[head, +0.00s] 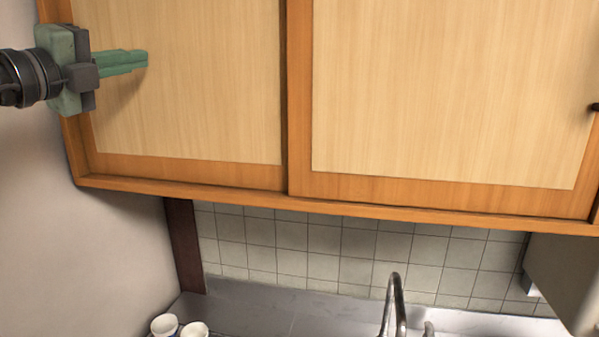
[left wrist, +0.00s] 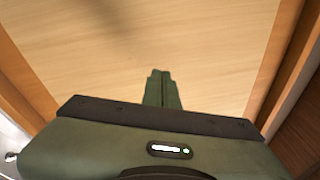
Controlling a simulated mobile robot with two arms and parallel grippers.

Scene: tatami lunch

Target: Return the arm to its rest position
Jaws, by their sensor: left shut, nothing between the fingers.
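My left gripper (head: 146,60) comes in from the upper left of the head view, in front of the left door panel (head: 210,110) of a wooden wall cabinet. Its two green fingers are together with nothing between them, and they point to the right. In the left wrist view the shut fingers (left wrist: 161,75) are seen against the pale wood panel (left wrist: 160,30). A soft shadow falls on the panel near the fingers. I cannot tell whether the fingertips touch the panel. My right gripper is in neither view.
The cabinet's orange-brown frame (head: 240,202) runs across above a tiled wall (head: 350,240). Below are a steel counter (head: 260,312), a curved faucet (head: 397,300) and two white cups (head: 164,325) at the lower left. A plain wall (head: 60,240) stands at the left.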

